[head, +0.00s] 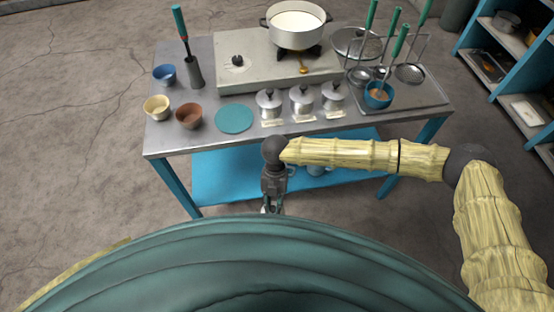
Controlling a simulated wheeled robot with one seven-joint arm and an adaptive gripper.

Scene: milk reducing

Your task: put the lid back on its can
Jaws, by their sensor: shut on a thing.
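Three small metal cans stand in a row near the table's front edge: a left can (269,107), a middle can (301,104) and a right can (333,100). Each shows a dark knob on top, so all three look lidded from here; how each lid sits is too small to tell. My gripper (269,209) points down in front of the table, below its top and apart from the cans. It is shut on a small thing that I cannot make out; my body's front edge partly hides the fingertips.
A teal disc (234,118) lies left of the cans, beside a brown bowl (189,116) and a yellow bowl (157,107). A white pot (296,23) sits on the stove (258,76) behind. Ladles stand at right around a blue bowl (378,95). The blue lower shelf (225,185) holds cups.

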